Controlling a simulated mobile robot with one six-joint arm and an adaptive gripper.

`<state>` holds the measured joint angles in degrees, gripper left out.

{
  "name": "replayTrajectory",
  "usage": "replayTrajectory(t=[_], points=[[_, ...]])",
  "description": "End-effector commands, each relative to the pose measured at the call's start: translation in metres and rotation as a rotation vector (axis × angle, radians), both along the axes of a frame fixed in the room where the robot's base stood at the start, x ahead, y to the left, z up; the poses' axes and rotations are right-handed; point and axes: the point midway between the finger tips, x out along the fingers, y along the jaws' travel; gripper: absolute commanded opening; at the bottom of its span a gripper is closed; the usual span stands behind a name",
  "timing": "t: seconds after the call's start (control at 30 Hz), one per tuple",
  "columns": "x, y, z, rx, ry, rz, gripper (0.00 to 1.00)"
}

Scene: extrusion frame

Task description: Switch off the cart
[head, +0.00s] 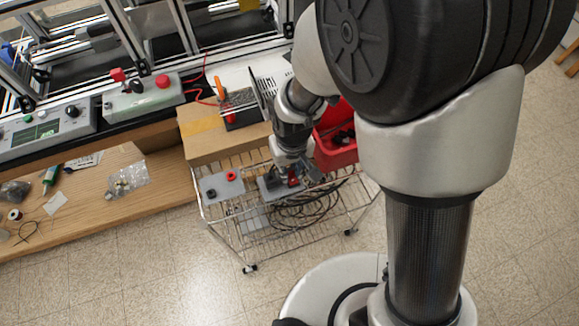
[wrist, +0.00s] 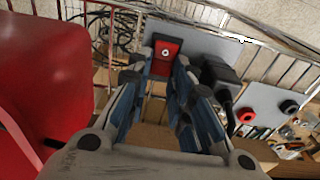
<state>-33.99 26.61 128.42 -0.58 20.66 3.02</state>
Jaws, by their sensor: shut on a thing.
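The wire cart (head: 245,268) stands in front of the bench. A grey panel (wrist: 215,45) on it carries a red switch (wrist: 165,52) with a pale round centre. My gripper (head: 292,182) is down at this panel. In the wrist view, my gripper (wrist: 163,68) has its fingertips on either side of the red switch, shut on it. The fingers hide part of the switch, and its setting cannot be read. A black plug or block (wrist: 218,76) sits on the panel just right of the fingers.
A second grey plate (head: 220,188) with a red and a black socket or knob lies left of my gripper. A red bin (head: 338,150) stands close by, a cardboard box (head: 205,145) behind. Coiled cables (head: 305,212) hang in the basket. Floor in front is clear.

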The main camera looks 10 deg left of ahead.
Motion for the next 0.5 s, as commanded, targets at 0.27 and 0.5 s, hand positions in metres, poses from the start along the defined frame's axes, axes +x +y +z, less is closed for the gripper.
replayTrajectory(t=[0.27,0.5], points=[[-0.0039,-0.0024,-0.0018,0.099,-0.161,0.001,0.0],[-0.005,-0.0029,0.0022,0.116,-0.19,0.001,0.0]])
